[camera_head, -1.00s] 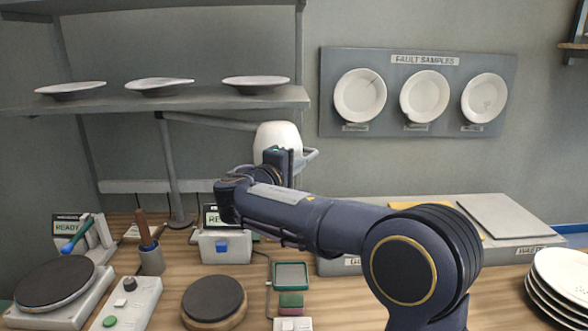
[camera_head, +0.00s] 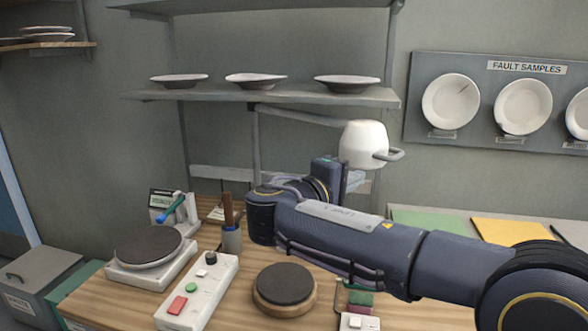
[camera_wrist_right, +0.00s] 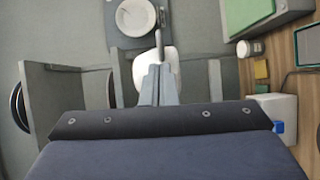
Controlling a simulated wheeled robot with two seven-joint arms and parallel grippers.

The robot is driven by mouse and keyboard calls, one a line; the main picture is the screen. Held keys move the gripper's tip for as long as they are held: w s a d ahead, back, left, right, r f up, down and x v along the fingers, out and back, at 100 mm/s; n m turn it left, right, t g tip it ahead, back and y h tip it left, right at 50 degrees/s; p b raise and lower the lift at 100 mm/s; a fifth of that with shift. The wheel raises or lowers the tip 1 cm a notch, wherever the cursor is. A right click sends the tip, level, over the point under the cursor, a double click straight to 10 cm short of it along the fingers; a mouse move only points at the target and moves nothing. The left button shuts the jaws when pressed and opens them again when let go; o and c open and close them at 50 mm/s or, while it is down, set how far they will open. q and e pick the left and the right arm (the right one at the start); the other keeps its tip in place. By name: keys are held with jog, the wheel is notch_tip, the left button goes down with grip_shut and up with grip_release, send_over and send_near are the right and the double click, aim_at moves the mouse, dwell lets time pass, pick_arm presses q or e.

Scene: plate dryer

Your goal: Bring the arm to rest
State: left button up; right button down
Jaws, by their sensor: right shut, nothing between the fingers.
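My right arm reaches in from the right of the head view, raised above the bench. Its dark blue gripper (camera_head: 352,178) points away toward the wall, just below and beside the white lamp head (camera_head: 364,145). In the right wrist view its grey fingers (camera_wrist_right: 159,84) are together with nothing between them. They overlap the white lamp head (camera_wrist_right: 154,62) there; I cannot tell whether they touch it. My left gripper is not in view.
A shelf (camera_head: 270,97) with three plates hangs behind. The bench below holds a round dark pad (camera_head: 285,284), a control box (camera_head: 197,292), a scale-like device (camera_head: 150,250) and a tool cup (camera_head: 231,240). A fault samples board (camera_head: 430,125) is on the wall.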

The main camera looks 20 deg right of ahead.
jog(key=s+d+f+m+g+y, duration=0.1)
jog(key=s+d+f+g+y, duration=0.15)
jog(key=s+f+y, duration=0.4)
jog(key=s+d+f+g+y, duration=0.25)
jog(key=s+f, duration=0.45)
jog(key=f, duration=0.4)
jog(key=s+a+f+m+t+y, duration=0.1)
jog(key=s+a+f+m+y, duration=0.2)
jog(key=s+a+y, duration=0.2)
jog(key=s+a+f+m+t+y+p, duration=0.1)
jog(key=s+a+f+m+y, duration=0.2)
jog(key=s+a, duration=0.4)
jog(key=shift+s+a+f+t+y, duration=0.25)
jog(key=shift+a+f+t+y, duration=0.15)
jog(key=shift+a+f+y, duration=0.65)
jog(key=shift+d+r, duration=0.2)
jog(key=shift+r, duration=0.05)
